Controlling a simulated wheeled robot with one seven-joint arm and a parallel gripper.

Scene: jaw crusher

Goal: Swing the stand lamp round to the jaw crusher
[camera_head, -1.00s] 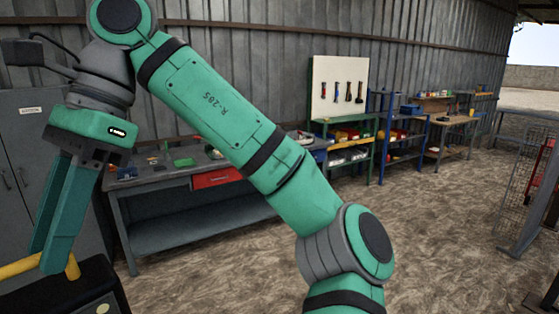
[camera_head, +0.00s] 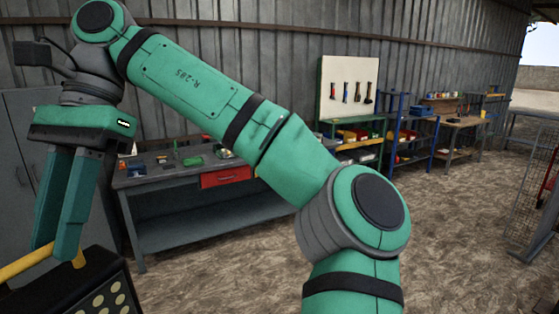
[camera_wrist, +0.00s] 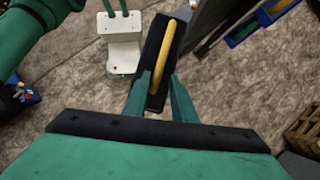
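The stand lamp (camera_head: 105,297) is at the lower left of the head view, a black housing with several round pale lights on its face and a yellow handle bar (camera_head: 22,265) on top. My gripper (camera_head: 56,250) points down at the handle. In the wrist view my two fingers (camera_wrist: 159,80) stand apart, one on each side of the yellow handle (camera_wrist: 166,55), with a gap beside the bar. The black lamp housing (camera_wrist: 152,48) lies beneath. The lamp's stand is hidden. I see no jaw crusher in these views.
A grey workbench (camera_head: 190,225) with a red drawer stands behind my arm along the metal wall. Grey cabinets (camera_head: 20,140) are at the left. Shelves and benches (camera_head: 450,140) line the right back. Mesh fencing (camera_head: 525,165) stands far right. The mid-floor is open.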

